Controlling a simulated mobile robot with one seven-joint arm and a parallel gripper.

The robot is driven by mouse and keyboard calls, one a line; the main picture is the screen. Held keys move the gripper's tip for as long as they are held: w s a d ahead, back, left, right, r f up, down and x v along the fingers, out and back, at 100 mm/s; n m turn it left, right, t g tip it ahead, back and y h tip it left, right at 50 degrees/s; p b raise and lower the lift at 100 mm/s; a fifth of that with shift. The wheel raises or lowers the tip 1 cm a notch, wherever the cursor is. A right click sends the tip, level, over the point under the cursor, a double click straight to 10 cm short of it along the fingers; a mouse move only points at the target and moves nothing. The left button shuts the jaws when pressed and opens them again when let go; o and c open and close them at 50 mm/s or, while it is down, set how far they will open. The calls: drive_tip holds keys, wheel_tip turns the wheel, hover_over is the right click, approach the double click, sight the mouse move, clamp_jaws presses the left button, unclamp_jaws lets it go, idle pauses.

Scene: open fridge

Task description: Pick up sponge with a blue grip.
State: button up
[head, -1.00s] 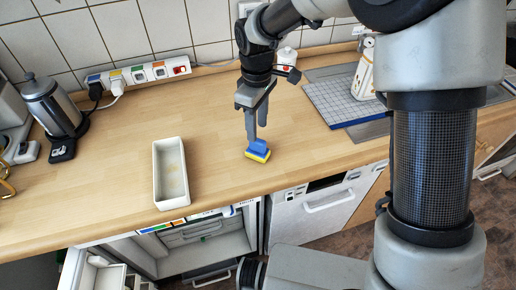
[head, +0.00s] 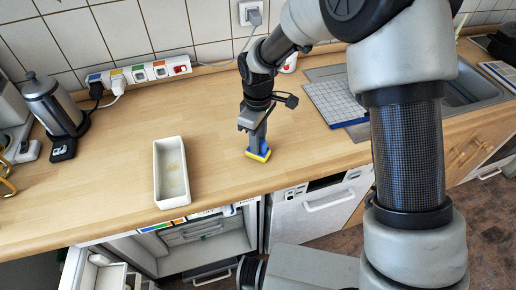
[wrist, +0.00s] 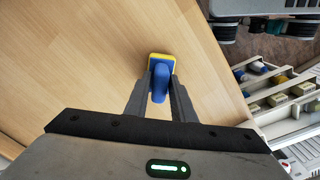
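The sponge with a blue grip (head: 259,154) sits on the wooden counter, its yellow base (wrist: 158,57) flat at the counter's front part. My gripper (head: 258,146) reaches down onto it from above. In the wrist view, the two fingers of my gripper (wrist: 161,82) stand on either side of the blue grip (wrist: 160,84), close against it with little or no gap. The fingers hide much of the blue grip in the head view.
A white open tray (head: 158,178) lies to the left on the counter (head: 105,150). A kettle (head: 52,105) and power strip (head: 140,72) are at the back left. A blue-white mat (head: 335,103) lies right. The open fridge (head: 205,262) is below the front edge.

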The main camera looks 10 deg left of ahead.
clamp_jaws()
drive_tip(key=shift+r, duration=0.15)
wheel_tip(320, 180, up, 10)
drive_tip(key=shift+f, duration=0.1)
idle(0.4)
